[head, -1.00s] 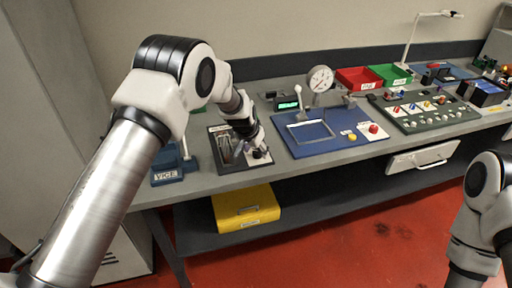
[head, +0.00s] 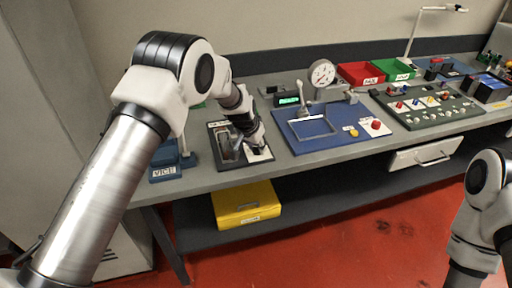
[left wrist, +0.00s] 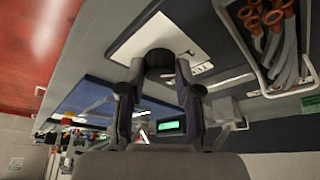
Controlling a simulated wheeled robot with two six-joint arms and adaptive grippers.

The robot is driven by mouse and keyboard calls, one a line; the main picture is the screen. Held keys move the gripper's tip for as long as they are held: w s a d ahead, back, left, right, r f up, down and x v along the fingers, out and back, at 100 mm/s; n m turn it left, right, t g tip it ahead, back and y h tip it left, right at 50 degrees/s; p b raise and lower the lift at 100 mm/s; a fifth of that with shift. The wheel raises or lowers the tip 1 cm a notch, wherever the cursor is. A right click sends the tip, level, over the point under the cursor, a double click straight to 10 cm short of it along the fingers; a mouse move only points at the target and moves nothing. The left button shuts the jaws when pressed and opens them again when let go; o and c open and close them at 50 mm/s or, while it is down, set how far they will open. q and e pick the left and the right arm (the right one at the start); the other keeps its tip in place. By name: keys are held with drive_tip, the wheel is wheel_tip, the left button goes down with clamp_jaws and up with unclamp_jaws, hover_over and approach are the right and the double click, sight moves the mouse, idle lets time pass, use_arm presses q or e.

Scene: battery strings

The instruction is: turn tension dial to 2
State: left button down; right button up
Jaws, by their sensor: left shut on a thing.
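The tension dial (left wrist: 159,62) is a dark round knob on a white plate (left wrist: 182,32) with small dark marks, seen in the left wrist view. The fingers of my left gripper (left wrist: 160,72) stand on either side of the knob and are shut on it. In the head view my left gripper (head: 256,147) points down at the white plate on the dark board, and its fingers mostly hide the dial. The dial's pointer and the number it stands at cannot be read.
A wire-like tray (left wrist: 287,80) with orange-handled tools lies beside the dial plate. A blue fixture board (head: 345,140) with a gauge (head: 321,73) is to the right, and a blue vice (head: 168,166) to the left. A yellow case (head: 246,203) sits on the shelf below.

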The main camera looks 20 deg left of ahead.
use_arm(q)
drive_tip(key=m+b, duration=0.2)
drive_tip(key=b, duration=0.1)
drive_tip(key=f+m+h+b, duration=0.1)
drive_tip(key=m+b, duration=0.2)
drive_tip(key=b, duration=0.1)
drive_tip(key=shift+w+a+g+h, duration=0.15)
drive_tip(key=shift+g+h, duration=0.15)
drive_tip(key=shift+g, duration=0.1)
drive_tip(key=shift+r+m+g+h+b, duration=0.15)
drive_tip(key=shift+m+g+h+b, duration=0.15)
drive_tip(key=shift+m+b, duration=0.6)
drive_tip(key=shift+r+m+g+h, duration=0.1)
drive_tip(key=shift+m+g+h, duration=0.2)
drive_tip(key=shift+m, duration=0.9)
drive_tip(key=shift+m+g, duration=0.5)
drive_tip(key=shift+m, duration=0.5)
